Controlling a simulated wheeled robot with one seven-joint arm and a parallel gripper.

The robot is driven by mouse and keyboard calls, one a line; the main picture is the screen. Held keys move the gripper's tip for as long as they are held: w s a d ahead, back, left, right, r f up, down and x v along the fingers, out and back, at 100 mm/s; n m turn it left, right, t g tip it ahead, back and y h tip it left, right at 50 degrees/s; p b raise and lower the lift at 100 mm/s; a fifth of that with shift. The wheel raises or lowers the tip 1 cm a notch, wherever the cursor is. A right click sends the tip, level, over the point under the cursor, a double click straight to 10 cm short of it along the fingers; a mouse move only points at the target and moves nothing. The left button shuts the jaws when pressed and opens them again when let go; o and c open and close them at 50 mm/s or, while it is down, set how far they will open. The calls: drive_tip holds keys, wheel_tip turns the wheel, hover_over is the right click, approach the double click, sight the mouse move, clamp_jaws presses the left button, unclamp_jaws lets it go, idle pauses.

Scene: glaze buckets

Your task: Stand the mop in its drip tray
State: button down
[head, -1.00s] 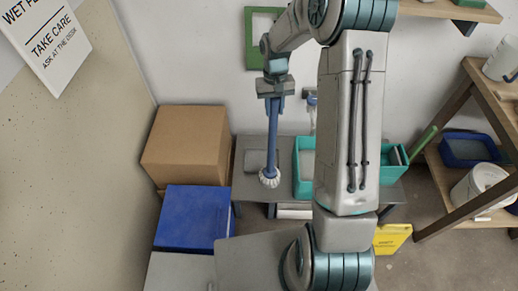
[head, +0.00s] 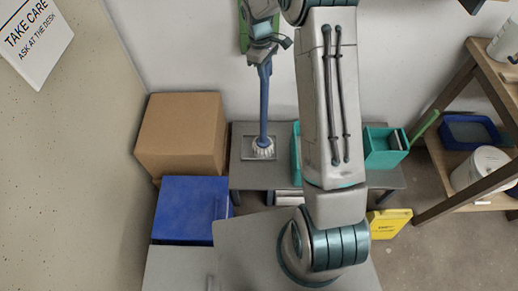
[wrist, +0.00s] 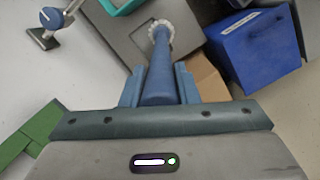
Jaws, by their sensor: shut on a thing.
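The mop has a blue handle (head: 264,100) and a round white head (head: 263,148). My gripper (head: 262,56) is shut on the upper handle and holds the mop nearly upright, head down. The drip tray (head: 247,156) is a shallow grey square on the grey bench. The mop head appears over the tray in the head view; I cannot tell whether it touches. In the wrist view the handle (wrist: 160,75) runs between my fingers toward the white head, which hides part of the tray area.
Teal bins (head: 383,150) stand on the bench (head: 238,176), right of the tray, partly hidden by my arm. A cardboard box (head: 180,130) and a blue box (head: 190,210) are to the left. A wooden shelf (head: 462,200) stands at right. A yellow sign (head: 390,222) is on the floor.

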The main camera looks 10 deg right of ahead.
drive_tip(key=w+r+n+t+b, duration=0.1)
drive_tip(key=w+n+t+b, duration=0.15)
drive_tip(key=w+n, duration=0.9)
drive_tip(key=s+f+n, duration=0.3)
drive_tip(key=f, duration=0.6)
drive_tip(key=shift+s+a+f+p, duration=0.25)
drive_tip(key=shift+s+f+p, duration=0.15)
drive_tip(key=shift+p, duration=0.05)
drive_tip(key=shift+n, duration=0.25)
drive_tip(key=shift+f, duration=0.15)
drive_tip(key=c, duration=1.1)
unclamp_jaws()
